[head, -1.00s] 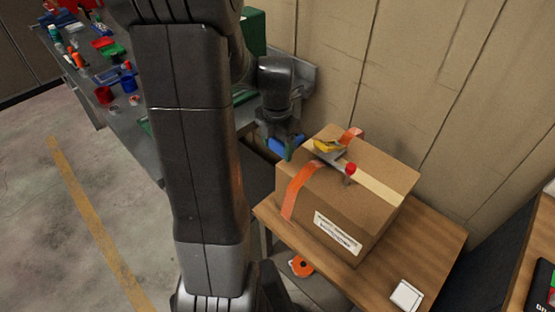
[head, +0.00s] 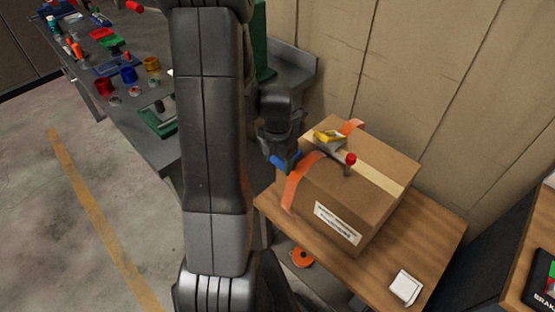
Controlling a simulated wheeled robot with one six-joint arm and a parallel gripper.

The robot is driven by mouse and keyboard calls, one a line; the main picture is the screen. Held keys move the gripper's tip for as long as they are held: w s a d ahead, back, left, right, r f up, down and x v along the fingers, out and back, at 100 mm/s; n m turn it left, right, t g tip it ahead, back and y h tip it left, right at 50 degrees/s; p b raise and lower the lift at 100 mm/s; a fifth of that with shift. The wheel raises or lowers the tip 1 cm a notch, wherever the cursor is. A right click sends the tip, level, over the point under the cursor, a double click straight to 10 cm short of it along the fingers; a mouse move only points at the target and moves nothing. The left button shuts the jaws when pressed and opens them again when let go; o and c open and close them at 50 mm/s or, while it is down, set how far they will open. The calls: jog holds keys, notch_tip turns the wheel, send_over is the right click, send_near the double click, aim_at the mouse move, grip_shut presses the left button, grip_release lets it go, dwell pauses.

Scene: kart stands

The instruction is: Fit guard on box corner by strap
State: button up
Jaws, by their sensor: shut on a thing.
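A brown cardboard box (head: 382,202) stands on a small wooden table. An orange strap (head: 297,184) runs over its left top edge and down the front; its other end shows at the box's back edge (head: 352,127). A yellow and grey buckle-like part (head: 328,137) and a red-knobbed lever (head: 350,160) are on the box top. My gripper (head: 284,157) is at the box's left top edge, beside the strap. It is shut on a small blue piece (head: 285,162), which looks like the guard. The gripper partly hides it, and I cannot tell whether it touches box or strap.
The wooden table (head: 440,240) has a white square item (head: 405,287) at its front. An orange round item (head: 302,258) lies below. The wall (head: 450,90) is close behind the box. A grey bench (head: 150,88) with several coloured items is at left.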

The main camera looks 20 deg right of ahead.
jog(key=shift+f, duration=0.15)
jog(key=o, duration=1)
jog(key=shift+c, duration=0.2)
notch_tip(320, 180, up, 12)
